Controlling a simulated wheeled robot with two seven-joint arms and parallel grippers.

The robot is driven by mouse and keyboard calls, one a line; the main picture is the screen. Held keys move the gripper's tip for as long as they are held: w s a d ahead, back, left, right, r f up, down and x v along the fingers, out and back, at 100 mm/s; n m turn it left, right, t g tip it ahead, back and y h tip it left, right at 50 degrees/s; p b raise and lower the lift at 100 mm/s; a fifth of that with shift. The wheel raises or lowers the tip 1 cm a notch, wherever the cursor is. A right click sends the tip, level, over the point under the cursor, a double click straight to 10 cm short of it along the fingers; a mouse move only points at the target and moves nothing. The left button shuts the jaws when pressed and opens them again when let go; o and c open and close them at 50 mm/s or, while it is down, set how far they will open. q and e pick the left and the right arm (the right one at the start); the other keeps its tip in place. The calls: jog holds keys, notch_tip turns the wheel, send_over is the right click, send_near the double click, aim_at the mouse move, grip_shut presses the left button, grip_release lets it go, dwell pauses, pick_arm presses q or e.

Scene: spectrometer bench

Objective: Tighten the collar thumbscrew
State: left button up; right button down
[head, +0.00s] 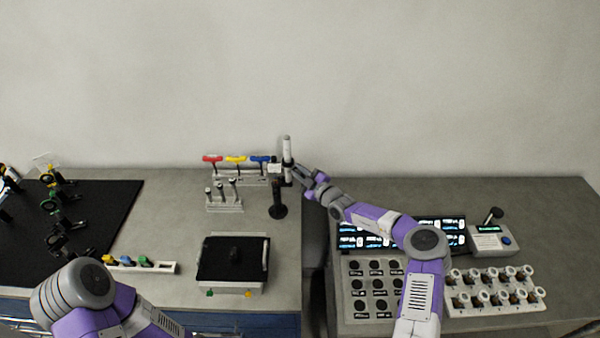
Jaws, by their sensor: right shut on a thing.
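A post with a white upper tube (287,150) and a black round foot (278,211) stands near the back right corner of the left bench. A collar (276,168) sits around its middle. My right gripper (294,172) reaches in from the right and is shut at the collar's right side. The thumbscrew is too small to make out and is hidden at the fingers. My left arm shows at the lower left, but its gripper is out of view.
A rack with red, yellow and blue handles (236,159) stands just left of the post, with a grey holder (225,205) before it. A black-topped box (233,260) lies in front. A gap separates the benches; the right bench holds screens (452,238) and a vial rack (494,291).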

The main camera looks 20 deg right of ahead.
dwell(0.3)
jog(key=c, duration=1.1)
grip_release()
jog(key=shift+v, duration=3.8)
